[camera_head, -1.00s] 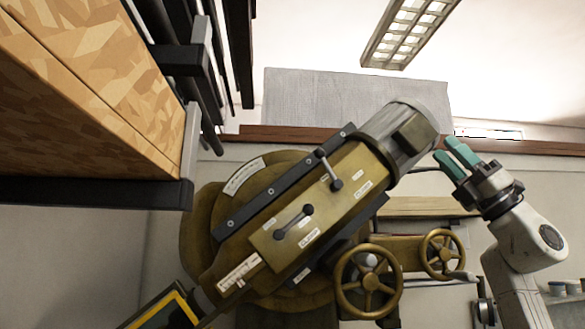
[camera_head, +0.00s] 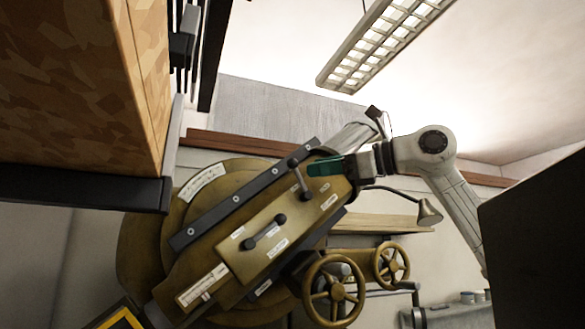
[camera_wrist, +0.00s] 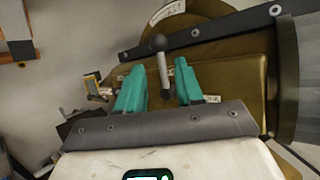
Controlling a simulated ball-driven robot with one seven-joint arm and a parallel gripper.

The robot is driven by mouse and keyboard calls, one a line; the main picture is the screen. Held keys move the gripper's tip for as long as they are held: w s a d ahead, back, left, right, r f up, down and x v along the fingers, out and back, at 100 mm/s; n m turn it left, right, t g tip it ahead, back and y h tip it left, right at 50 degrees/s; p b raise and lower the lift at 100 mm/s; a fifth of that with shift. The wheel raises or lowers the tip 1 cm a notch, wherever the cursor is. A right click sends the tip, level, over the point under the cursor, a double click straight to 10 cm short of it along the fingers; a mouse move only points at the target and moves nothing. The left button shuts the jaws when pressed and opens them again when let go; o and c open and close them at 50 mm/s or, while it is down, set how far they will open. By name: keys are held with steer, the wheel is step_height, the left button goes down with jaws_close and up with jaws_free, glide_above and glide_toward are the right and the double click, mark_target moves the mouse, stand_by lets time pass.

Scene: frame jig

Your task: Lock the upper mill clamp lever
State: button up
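The mill head (camera_head: 215,250) is a brass-coloured body, tilted in the head view. Its upper clamp lever (camera_head: 299,176) is a short grey rod with a dark ball knob, near the upper right end of the face plate. The lower clamp lever (camera_head: 263,232) sits further down left on the same plate. My gripper (camera_head: 312,167), with teal fingers, reaches in from the right beside the upper lever. In the wrist view the fingers are apart, and the upper lever (camera_wrist: 163,68) stands between them with a gap on both sides. Its knob lies beyond the fingertips.
Two brass handwheels (camera_head: 334,291) (camera_head: 391,264) are at the lower right of the mill. A dark rail (camera_head: 245,196) runs along the plate's upper edge. A wood-patterned block (camera_head: 75,90) fills the upper left, and a dark panel (camera_head: 540,260) the lower right.

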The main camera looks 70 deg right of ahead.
mark_target(295, 169)
steer(key=w, duration=0.2)
steer(key=w+p, duration=0.1)
steer(key=w, duration=0.3)
steer(key=shift+w+d, duration=0.25)
steer(key=shift+d, duration=0.15)
steer(key=shift+c, duration=0.4)
jaws_close()
